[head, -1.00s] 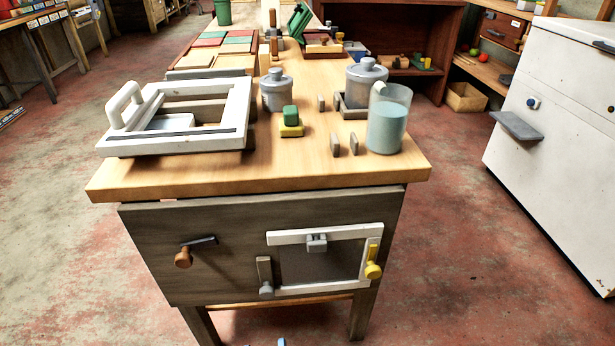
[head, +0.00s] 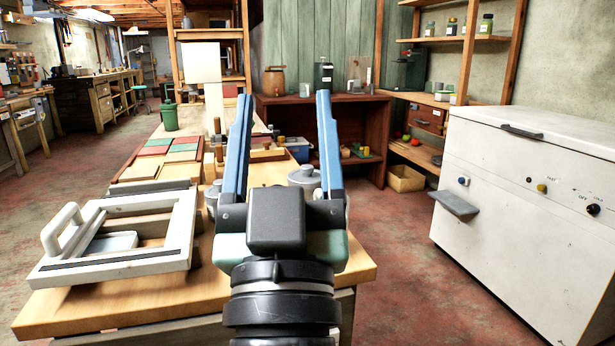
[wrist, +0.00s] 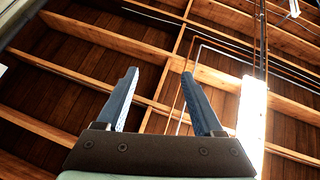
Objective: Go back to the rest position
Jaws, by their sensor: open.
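My gripper (head: 282,98) stands upright in the middle of the head view, its two blue fingers spread wide and pointing up. Nothing is between the fingers. In the wrist view my gripper (wrist: 160,75) is also open and empty, facing the wooden joist ceiling (wrist: 90,90) and a bright lamp (wrist: 252,115). My gripper and wrist hide part of the wooden workbench (head: 70,310) behind them.
A white frame with a handle (head: 185,235) lies on the bench's left. Grey lidded pots (head: 304,176) stand partly hidden behind my gripper. A white cabinet (head: 530,220) stands at right. Red floor (head: 410,290) is clear between bench and cabinet.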

